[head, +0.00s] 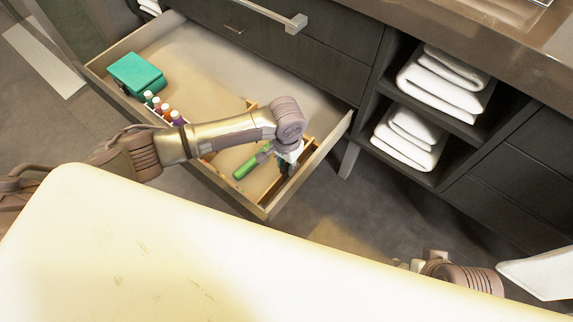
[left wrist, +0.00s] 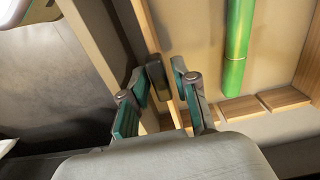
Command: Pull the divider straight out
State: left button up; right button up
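A thin wooden divider strip (head: 303,157) stands near the right side wall of the open drawer. My left gripper (head: 287,168) is low over the drawer's right end. In the left wrist view its fingers (left wrist: 161,74) are apart, one on each side of the brown block; contact cannot be told. My right gripper (head: 430,260) shows only partly beyond the pale surface's edge.
The open drawer (head: 103,64) also holds a teal case (head: 136,73), several small capped bottles (head: 165,108) and a green tube (head: 246,163), also in the left wrist view (left wrist: 236,45). Folded towels (head: 440,85) fill shelves at right. A pale surface (head: 200,250) spans the foreground.

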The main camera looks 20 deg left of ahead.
pick_arm(q)
jog(key=shift+f, duration=0.1)
grip_shut()
dwell(0.3)
